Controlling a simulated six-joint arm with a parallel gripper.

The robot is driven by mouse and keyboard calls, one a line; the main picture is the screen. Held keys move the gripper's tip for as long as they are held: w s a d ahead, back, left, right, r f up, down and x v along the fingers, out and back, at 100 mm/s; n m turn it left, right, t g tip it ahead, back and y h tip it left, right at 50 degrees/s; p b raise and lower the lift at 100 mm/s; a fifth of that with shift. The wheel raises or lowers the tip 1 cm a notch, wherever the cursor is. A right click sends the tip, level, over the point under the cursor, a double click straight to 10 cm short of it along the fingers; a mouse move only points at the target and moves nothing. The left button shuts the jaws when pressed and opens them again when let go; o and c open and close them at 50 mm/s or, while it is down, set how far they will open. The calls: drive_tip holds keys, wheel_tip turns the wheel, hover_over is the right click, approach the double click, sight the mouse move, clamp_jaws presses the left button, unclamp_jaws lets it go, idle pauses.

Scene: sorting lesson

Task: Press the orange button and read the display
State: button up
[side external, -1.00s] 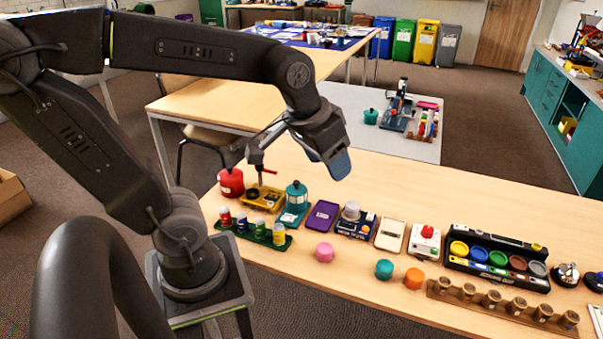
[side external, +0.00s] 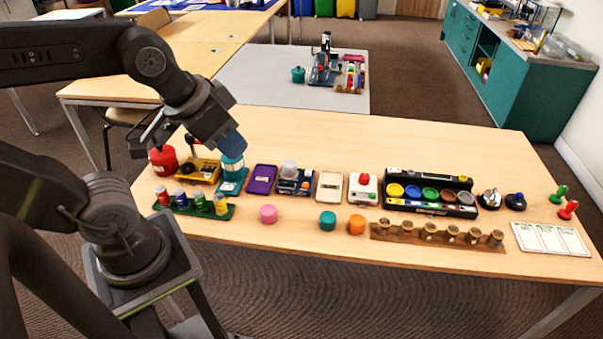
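A dark blue device (side external: 286,187) stands mid-row on the wooden table, with a silver dome (side external: 289,168) on top. A small orange spot (side external: 308,186) shows on its right part; it looks like a button. A display cannot be made out at this size. My gripper (side external: 230,146), with a blue end, hangs left of the device, in front of or above a teal lantern-like object (side external: 232,182) in the picture. Its fingers cannot be told apart, and whether it touches the lantern is unclear.
To the right stand a white tray (side external: 329,187), a white box with a red dome (side external: 363,190) and a black paint set (side external: 428,182). A purple tray (side external: 262,180) lies left of the device. Pink (side external: 268,214), teal (side external: 327,221) and orange (side external: 356,225) pieces lie in front.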

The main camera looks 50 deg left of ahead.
clamp_jaws()
idle(1.2)
